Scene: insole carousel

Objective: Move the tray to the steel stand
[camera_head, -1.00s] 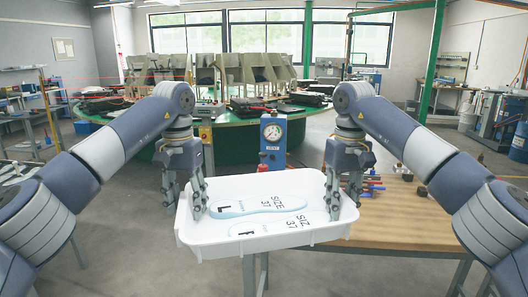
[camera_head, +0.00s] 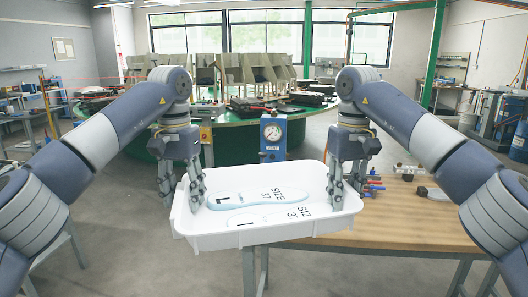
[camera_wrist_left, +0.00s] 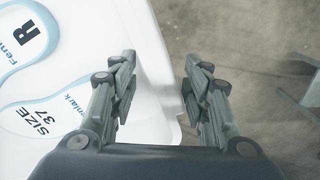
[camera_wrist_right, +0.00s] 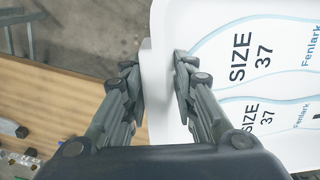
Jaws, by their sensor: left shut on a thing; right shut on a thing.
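The white tray (camera_head: 275,237) is held between my two grippers, over the left end of the wooden table. In it lie two pale blue-edged insoles (camera_head: 265,197) marked with size 37. My left gripper (camera_head: 195,200) is shut on the tray's left wall; the left wrist view shows the tray (camera_wrist_left: 150,120) at its fingers (camera_wrist_left: 157,85). My right gripper (camera_head: 348,195) is shut on the right wall, which shows between its fingers (camera_wrist_right: 158,75) in the right wrist view. I cannot pick out the steel stand with certainty.
The wooden table (camera_head: 425,220) carries small tools and parts at its back. A blue box with a gauge (camera_head: 272,137) stands behind the tray. The green carousel (camera_head: 245,145) fills the back. A metal-legged table edge (camera_head: 60,240) shows at left.

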